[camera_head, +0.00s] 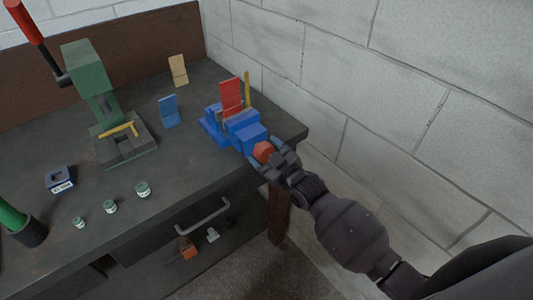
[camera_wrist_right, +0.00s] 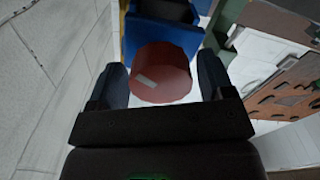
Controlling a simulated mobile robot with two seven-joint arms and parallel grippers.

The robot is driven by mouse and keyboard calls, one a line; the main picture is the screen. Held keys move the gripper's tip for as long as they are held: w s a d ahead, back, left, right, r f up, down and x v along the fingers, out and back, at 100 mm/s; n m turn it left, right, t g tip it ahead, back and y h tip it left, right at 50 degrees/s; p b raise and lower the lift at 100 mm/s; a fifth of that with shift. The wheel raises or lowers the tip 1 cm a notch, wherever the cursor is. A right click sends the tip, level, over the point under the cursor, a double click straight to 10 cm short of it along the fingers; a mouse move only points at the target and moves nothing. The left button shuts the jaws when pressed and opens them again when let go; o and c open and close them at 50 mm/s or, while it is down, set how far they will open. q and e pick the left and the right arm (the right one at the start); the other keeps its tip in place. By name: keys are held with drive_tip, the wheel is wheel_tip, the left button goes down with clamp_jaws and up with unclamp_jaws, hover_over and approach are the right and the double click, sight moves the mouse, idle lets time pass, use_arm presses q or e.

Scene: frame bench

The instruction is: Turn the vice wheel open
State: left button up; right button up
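The blue vice (camera_head: 243,133) stands at the right end of the dark bench, with a red plate (camera_head: 230,97) upright at its jaws. Its red wheel (camera_head: 263,151) faces my right gripper (camera_head: 272,161). In the right wrist view the wheel (camera_wrist_right: 160,72), with a pale mark on its face, lies between the two fingers of my right gripper (camera_wrist_right: 162,62). The fingers are apart, one on each side of the wheel, with a narrow gap showing on the right side. Part of the vice body (camera_wrist_right: 160,28) shows beyond the wheel. My left gripper is not in view.
A yellow bar (camera_head: 247,90) stands upright behind the vice. A blue plate (camera_head: 168,111) and a tan plate (camera_head: 179,69) stand left of it. A green press (camera_head: 88,72) and several small jars (camera_head: 142,188) are farther left. A block wall (camera_head: 400,90) rises close on the right.

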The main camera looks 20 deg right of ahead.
drive_tip(key=shift+o, duration=0.3)
drive_tip(key=shift+s, duration=0.15)
drive_tip(key=shift+s+d+f, duration=0.1)
drive_tip(key=shift+s+d, duration=0.05)
drive_tip(key=shift+s, duration=0.05)
drive_tip(key=v, duration=1)
drive_tip(key=shift+s, duration=0.15)
